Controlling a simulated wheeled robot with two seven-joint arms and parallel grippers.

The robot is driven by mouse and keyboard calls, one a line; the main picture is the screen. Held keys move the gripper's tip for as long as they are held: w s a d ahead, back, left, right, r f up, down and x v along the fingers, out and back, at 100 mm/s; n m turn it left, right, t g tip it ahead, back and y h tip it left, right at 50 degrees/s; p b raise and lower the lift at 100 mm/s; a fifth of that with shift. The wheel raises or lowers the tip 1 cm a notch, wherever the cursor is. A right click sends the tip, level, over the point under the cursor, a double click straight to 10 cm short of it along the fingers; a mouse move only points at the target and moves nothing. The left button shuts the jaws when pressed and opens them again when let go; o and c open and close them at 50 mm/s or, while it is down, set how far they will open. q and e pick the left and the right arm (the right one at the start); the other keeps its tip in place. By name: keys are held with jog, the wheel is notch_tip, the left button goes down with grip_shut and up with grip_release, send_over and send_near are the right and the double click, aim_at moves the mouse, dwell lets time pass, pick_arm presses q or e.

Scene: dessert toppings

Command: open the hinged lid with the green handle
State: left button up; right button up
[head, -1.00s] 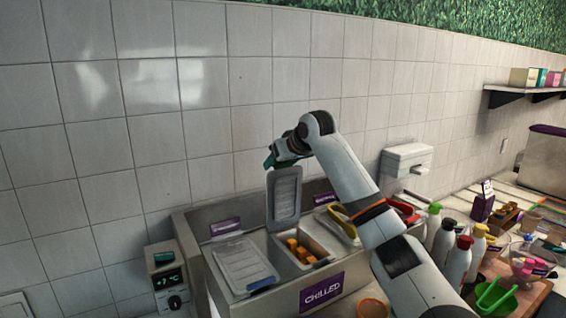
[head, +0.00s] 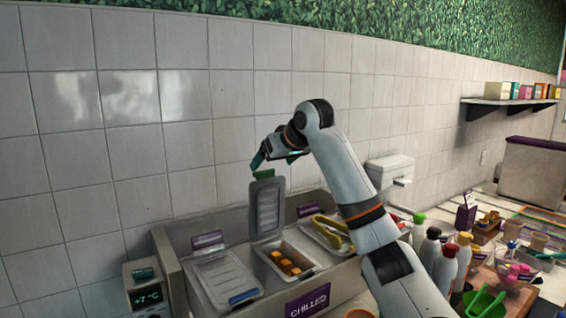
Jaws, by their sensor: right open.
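The hinged lid (head: 267,210) stands upright, open, at the back of the middle compartment of the chilled unit. Its green handle (head: 263,174) is at the top edge. The uncovered compartment below holds orange-brown cubes (head: 285,263). My right gripper (head: 258,160) is open, just above the handle; it looks empty, though I cannot tell whether a finger touches the handle. My left gripper is out of view.
A closed lid with a blue handle (head: 243,296) lies to the left. A compartment with a yellow utensil or handle (head: 331,230) is to the right, partly behind my arm. Several bottles (head: 444,268) stand farther right. A temperature display (head: 147,297) is at the left.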

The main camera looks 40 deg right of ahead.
jog(key=b+v, duration=0.1)
jog(key=v, duration=0.4)
jog(key=shift+s+r+b, duration=0.3)
